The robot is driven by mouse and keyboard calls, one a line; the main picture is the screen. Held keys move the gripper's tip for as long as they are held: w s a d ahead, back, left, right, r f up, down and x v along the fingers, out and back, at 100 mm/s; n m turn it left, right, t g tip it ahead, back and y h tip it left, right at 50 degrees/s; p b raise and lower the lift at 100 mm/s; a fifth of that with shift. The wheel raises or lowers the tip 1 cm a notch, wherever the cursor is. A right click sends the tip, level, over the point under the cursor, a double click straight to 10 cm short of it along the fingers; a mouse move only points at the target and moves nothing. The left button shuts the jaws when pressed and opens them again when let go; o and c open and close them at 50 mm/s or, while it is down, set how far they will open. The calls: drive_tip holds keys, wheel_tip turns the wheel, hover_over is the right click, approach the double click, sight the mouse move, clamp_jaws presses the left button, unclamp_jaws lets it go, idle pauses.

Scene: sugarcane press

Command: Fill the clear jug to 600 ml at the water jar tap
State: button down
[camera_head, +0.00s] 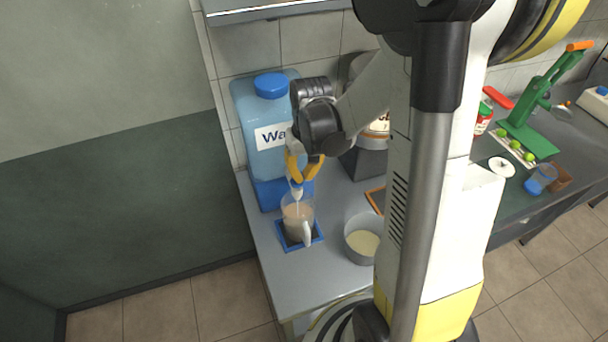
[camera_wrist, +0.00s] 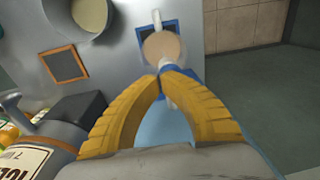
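The blue water jar (camera_head: 262,158), with a blue cap and a label, stands against the tiled wall. Its pale tap (camera_head: 297,191) points down over the clear jug (camera_head: 298,213). A thin pale stream seems to run from the tap into the jug. The jug stands upright with its handle to the front; its level and markings are too small to read. In the wrist view the jug (camera_wrist: 162,47) shows just beyond my fingertips. My gripper (camera_head: 302,178) is at the tap, its yellow fingertips (camera_wrist: 166,72) together; whether they pinch the tap handle is hidden.
The jug stands on a blue-framed dark pad (camera_head: 287,245). A grey pot (camera_head: 362,243) with cream contents is right of it. A wood-framed dark slate (camera_wrist: 65,65) lies nearby. A green press (camera_head: 530,135) and limes on a tray are farther right. The counter's left edge is close.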

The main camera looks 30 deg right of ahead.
wheel_tip(320, 180, up, 12)
drive_tip(key=p, duration=0.2)
drive_tip(key=shift+s+d, duration=0.2)
drive_tip(key=shift+s, duration=0.2)
idle(1.0)
drive_tip(key=s+a+f+n+t+b, duration=0.2)
drive_tip(key=s+a+f+t+b, duration=0.4)
drive_tip(key=b, duration=1.1)
drive_tip(key=s+a+f, duration=0.3)
drive_tip(key=a+f, duration=0.1)
drive_tip(key=shift+s+a+f+t+b, duration=0.15)
drive_tip(key=shift+s+a+t+b, duration=0.15)
drive_tip(key=shift+a, duration=0.05)
